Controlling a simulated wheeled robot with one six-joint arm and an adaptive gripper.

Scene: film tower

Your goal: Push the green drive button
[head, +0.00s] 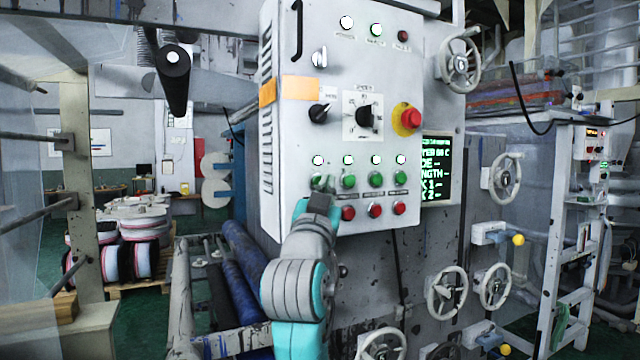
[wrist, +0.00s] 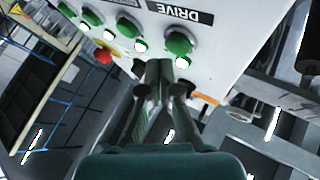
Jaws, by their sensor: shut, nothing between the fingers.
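The green drive button (wrist: 179,42) sits on the white control panel, beside the DRIVE label (wrist: 180,12) in the wrist view. A small white lamp (wrist: 182,63) is on its other side. My gripper (wrist: 160,64) is shut and empty, its fingertips close to the button and the lamp; I cannot tell whether they touch. In the head view my gripper (head: 322,188) is in front of the left end of the green button row and partly hides the leftmost button.
The control panel (head: 385,60) carries more green buttons (head: 348,181), red buttons (head: 374,210), a large red stop button (head: 410,118) and black knobs (head: 319,113). Handwheels (head: 460,60) stick out at the right. Blue rollers (head: 243,255) lie left of my arm.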

